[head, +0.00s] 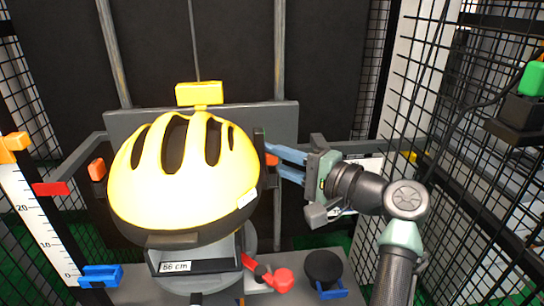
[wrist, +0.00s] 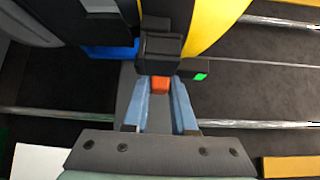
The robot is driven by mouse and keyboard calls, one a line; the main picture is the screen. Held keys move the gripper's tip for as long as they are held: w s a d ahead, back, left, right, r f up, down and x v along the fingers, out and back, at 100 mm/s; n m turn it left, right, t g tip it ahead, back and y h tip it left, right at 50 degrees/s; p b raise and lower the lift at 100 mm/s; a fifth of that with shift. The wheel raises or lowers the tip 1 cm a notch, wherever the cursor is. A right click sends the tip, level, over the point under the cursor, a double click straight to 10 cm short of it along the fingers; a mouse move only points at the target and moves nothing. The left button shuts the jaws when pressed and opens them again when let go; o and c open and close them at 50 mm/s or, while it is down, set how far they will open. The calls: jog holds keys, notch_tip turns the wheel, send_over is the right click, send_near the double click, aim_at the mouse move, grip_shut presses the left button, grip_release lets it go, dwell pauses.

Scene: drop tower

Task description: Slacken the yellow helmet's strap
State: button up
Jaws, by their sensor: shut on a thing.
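The yellow helmet (head: 185,165) sits upright on a grey headform stand, left of my gripper (head: 277,162) in the head view. Part of its yellow shell (wrist: 215,22) shows at the top of the wrist view. My gripper's light blue fingers reach in from the right to the helmet's right side. In the wrist view my gripper (wrist: 161,88) is shut on a small orange tab (wrist: 160,84), which sits at the near end of a dark block (wrist: 160,48). The orange tab (head: 271,160) also shows beside the helmet in the head view. I cannot make out the strap itself.
A yellow block (head: 199,94) on a cable is above the helmet. A ruler post (head: 38,220) with red and blue markers stands at left. A red lever (head: 283,279) and a black knob (head: 323,268) are below. Black mesh (head: 470,150) closes the right side.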

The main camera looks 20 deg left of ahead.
jog(key=shift+w+r+p, duration=0.1)
jog(key=shift+r+p, duration=1.7)
jog(key=shift+r, duration=0.15)
jog(key=shift+f, duration=0.1)
jog(key=o, duration=0.8)
jog(key=shift+c, duration=0.2)
jog(key=v, duration=0.7)
jog(key=shift+d, duration=0.25)
